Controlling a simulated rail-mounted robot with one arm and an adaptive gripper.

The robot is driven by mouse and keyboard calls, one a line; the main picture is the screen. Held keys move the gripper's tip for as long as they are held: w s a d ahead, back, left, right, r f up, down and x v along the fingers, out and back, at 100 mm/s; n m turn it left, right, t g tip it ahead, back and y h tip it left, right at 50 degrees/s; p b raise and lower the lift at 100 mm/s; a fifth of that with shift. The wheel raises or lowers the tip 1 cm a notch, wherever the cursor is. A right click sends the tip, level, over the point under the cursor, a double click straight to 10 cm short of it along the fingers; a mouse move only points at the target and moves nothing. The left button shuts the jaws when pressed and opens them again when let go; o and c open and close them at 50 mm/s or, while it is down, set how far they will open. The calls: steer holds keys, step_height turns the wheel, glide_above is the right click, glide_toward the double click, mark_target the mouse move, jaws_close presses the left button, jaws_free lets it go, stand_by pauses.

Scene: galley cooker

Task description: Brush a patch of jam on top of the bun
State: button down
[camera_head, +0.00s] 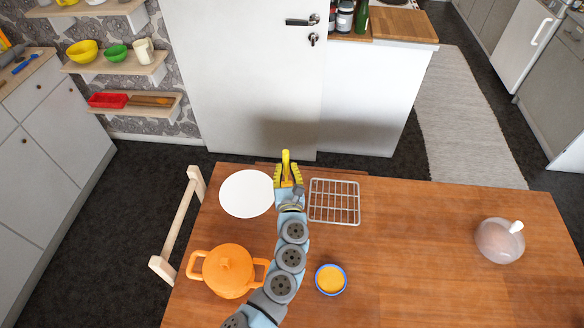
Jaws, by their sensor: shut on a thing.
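My gripper (288,177) is over the far edge of the wooden table, between the white plate and the wire rack. Its yellow fingers are shut on a slim yellow thing (286,157), which looks like the brush and points away from me. The brush's bristles cannot be made out. A small blue-rimmed bowl (331,280) with orange-yellow contents, perhaps the jam, stands right of my arm. I cannot make out a bun; the gripper and arm hide part of the table. The white plate (247,193) and wire rack (334,201) look empty.
An orange lidded pot (228,270) stands left of my arm. A clear round jar (499,241) with a white piece sticking out stands at the right. The wooden table (430,250) is clear between rack and jar. A white door (240,80) stands behind.

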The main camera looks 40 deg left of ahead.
steer(key=shift+s+a, duration=0.6)
steer(key=shift+a, duration=0.05)
steer(key=shift+r+p, duration=2.9)
steer(key=shift+r, duration=0.1)
step_height(320, 180, up, 3)
steer(key=p, duration=0.3)
